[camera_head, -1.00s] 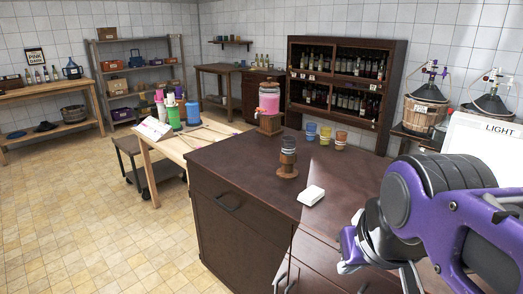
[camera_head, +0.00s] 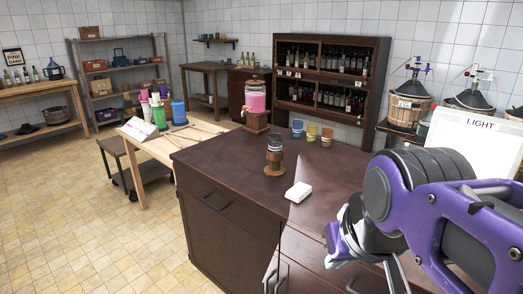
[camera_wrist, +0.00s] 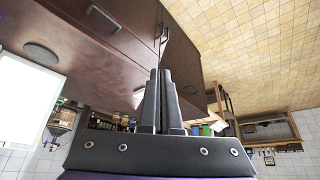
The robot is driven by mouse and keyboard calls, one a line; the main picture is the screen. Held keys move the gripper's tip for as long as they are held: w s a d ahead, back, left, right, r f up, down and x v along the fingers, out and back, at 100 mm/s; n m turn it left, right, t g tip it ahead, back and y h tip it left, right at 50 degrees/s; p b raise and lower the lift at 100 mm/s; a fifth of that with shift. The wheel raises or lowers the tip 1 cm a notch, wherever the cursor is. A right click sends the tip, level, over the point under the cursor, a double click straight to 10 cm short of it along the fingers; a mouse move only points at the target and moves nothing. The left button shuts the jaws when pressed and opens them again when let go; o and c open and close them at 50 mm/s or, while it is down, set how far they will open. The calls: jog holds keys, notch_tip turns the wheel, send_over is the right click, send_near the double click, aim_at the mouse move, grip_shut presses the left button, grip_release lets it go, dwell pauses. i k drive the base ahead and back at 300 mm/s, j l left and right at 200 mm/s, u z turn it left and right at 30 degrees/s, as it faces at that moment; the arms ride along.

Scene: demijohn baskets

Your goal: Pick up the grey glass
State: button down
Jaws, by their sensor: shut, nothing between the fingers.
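The grey glass (camera_head: 275,141) stands upright at the top of a wooden stand (camera_head: 274,163) with pale bands on the dark brown counter (camera_head: 225,160). My gripper (camera_wrist: 160,76) is shut and empty in the wrist view, its two dark fingers side by side. In the head view my purple arm is at the lower right, to the right of the glass and well apart from it. The fingers are hard to make out there. I cannot pick out the grey glass for sure in the wrist view.
A white block (camera_head: 298,192) lies on the counter in front of the stand. Blue (camera_head: 297,128), yellow (camera_head: 312,131) and orange (camera_head: 327,137) glasses stand behind it, near a pink drink dispenser (camera_head: 256,101). A white LIGHT panel (camera_head: 474,140) stands at the right.

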aim_at(275, 146)
jog(key=i+j+z, duration=0.3)
jog(key=j, duration=0.3)
jog(key=i+j+z, duration=0.35)
jog(key=j, duration=0.3)
jog(key=i+j+z, duration=0.15)
jog(key=j, duration=0.25)
jog(key=i+j+z, duration=0.15)
jog(key=j, duration=0.25)
jog(key=j+z, duration=0.1)
jog(key=j, duration=0.75)
jog(key=k+j+z, duration=0.15)
jog(key=j, duration=0.75)
jog(key=i+l, duration=0.1)
jog(key=l, duration=0.35)
jog(key=i+l, duration=0.1)
jog(key=l, duration=0.3)
jog(key=i+l, duration=0.15)
jog(key=l, duration=0.3)
jog(key=u, duration=0.05)
